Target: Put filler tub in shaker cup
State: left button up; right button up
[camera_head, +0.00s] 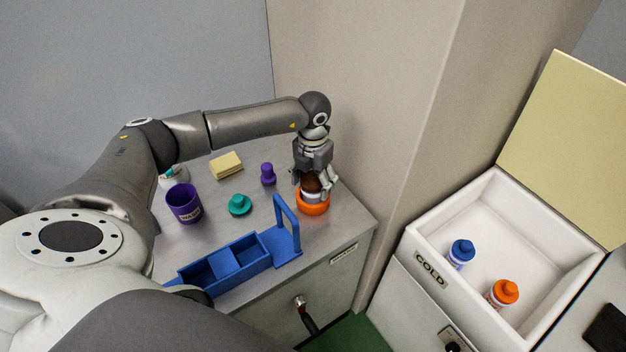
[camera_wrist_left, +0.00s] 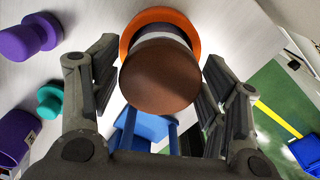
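A brown-topped tub with a pale band, which I take for the filler tub (camera_head: 311,184), stands upright at the right side of the counter. An orange round piece, likely the shaker cup (camera_head: 313,208), surrounds its lower end. In the left wrist view the tub's brown top (camera_wrist_left: 160,78) faces the camera, with the orange rim (camera_wrist_left: 160,17) behind it. How deep the tub sits is hidden. My left gripper (camera_head: 314,182) points down over the tub. Its fingers (camera_wrist_left: 160,85) stand on both sides, with visible gaps to the tub. My right gripper is not in view.
A blue caddy (camera_head: 225,263) with an upright handle frame lies at the counter front. A purple cup (camera_head: 184,204), teal lid (camera_head: 239,205), small purple piece (camera_head: 268,174) and yellow sponge (camera_head: 227,165) stand left. An open cold box (camera_head: 412,243) holds two bottles.

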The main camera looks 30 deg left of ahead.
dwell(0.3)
pick_arm(q)
jog(key=shift+r, duration=0.25)
jog(key=shift+w+r, duration=0.1)
jog(key=shift+r, duration=0.25)
notch_tip(320, 180, up, 11)
jog(key=b, duration=0.3)
jog(key=shift+r, duration=0.1)
